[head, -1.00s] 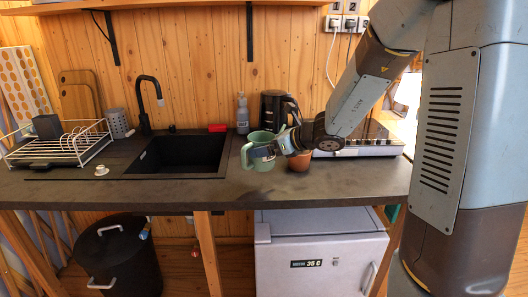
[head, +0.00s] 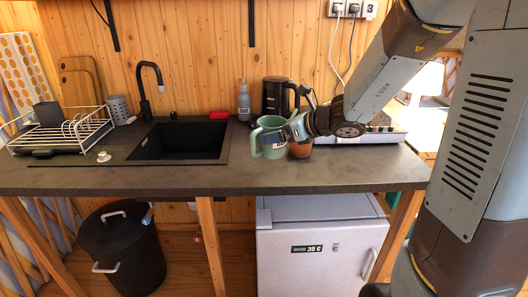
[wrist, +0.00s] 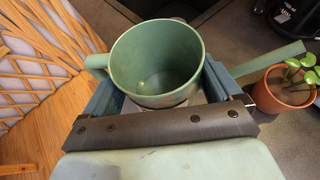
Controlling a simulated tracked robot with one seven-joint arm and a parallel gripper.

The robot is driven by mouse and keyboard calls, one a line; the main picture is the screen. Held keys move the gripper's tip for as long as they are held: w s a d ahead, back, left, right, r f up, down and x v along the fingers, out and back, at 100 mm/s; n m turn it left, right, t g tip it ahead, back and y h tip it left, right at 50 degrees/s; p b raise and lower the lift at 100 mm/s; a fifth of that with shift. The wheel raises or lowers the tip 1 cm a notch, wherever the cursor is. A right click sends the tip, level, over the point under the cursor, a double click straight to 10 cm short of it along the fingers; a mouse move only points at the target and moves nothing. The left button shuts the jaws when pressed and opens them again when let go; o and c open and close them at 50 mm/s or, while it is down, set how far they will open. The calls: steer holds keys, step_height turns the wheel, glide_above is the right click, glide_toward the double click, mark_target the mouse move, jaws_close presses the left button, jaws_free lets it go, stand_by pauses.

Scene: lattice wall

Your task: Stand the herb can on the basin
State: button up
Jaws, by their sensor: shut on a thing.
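A pale green can (head: 271,149) with a side handle and a small label is at the counter's front right of centre. I take it for the herb can. In the wrist view the can (wrist: 150,62) is upright between my fingers, its open top facing the camera and its inside looking empty. My gripper (head: 291,130) is shut on it from the right. I cannot tell whether its base touches the counter. The black basin (head: 150,148) is sunk into the counter to the left, with an empty bowl.
A terracotta pot (wrist: 270,96) with a small plant stands close to the right of the can. A dish rack (head: 65,136) and black tap (head: 147,80) are left. Counter between can and basin is clear.

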steer(key=shift+w+a+f, duration=0.45)
steer(key=shift+w+f, duration=1.45)
steer(key=shift+f, duration=0.1)
steer(key=shift+w+a+f, duration=0.5)
steer(key=shift+w+f, duration=1.45)
steer(key=shift+w+a+f, duration=0.45)
steer(key=shift+w+f, duration=1.45)
steer(key=shift+f, duration=0.1)
steer(key=shift+f, duration=0.15)
steer(key=o, duration=0.8)
steer(key=shift+o, duration=0.5)
